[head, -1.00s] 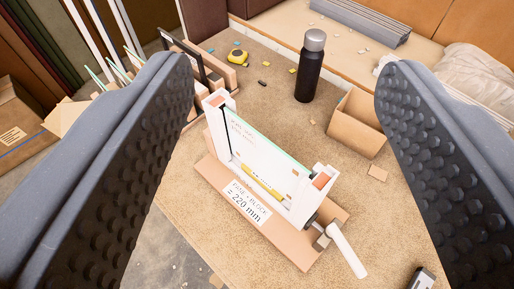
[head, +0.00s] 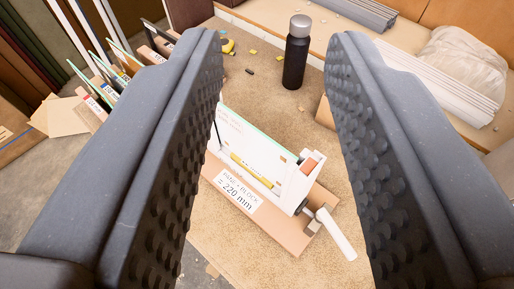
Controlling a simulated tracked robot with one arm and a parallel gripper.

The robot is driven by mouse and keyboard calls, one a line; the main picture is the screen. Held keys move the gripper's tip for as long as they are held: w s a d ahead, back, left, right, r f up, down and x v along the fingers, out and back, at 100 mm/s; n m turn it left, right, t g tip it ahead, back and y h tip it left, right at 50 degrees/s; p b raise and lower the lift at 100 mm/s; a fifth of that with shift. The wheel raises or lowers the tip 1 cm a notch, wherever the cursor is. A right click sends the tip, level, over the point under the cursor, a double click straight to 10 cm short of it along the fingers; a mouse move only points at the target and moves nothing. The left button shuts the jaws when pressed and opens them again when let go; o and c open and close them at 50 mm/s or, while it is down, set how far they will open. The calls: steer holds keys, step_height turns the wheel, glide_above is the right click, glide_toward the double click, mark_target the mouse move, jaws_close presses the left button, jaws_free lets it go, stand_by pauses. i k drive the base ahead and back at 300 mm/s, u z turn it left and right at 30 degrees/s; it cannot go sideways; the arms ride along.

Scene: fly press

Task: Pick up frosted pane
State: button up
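A whitish pane with a green top edge and faint red print (head: 250,143) stands upright in a white clamp fixture (head: 292,186). I take it for the frosted pane, but slim green-edged panes (head: 105,68) also stand in a rack at left. The fixture sits on a tan base with a label reading "= 220 mm" (head: 238,190); a white lever (head: 336,234) sticks out at its right. My gripper (head: 275,42) is open and empty, its two dark studded fingers framing the fixture. The left finger hides the fixture's left end. Whether the fingers reach the pane's height I cannot tell.
A black bottle with a grey cap (head: 295,55) stands behind the fixture. A cardboard box (head: 323,113) is partly hidden behind the right finger. White strips (head: 435,75) and a plastic-wrapped bundle (head: 465,62) lie at the right back. Brown board (head: 255,95) is bare between fixture and bottle.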

mark_target(268, 158)
steer(key=z, duration=2.3)
steer(key=k, duration=1.25)
steer(key=u, duration=1.65)
steer(key=i, duration=1)
steer(key=z, duration=0.05)
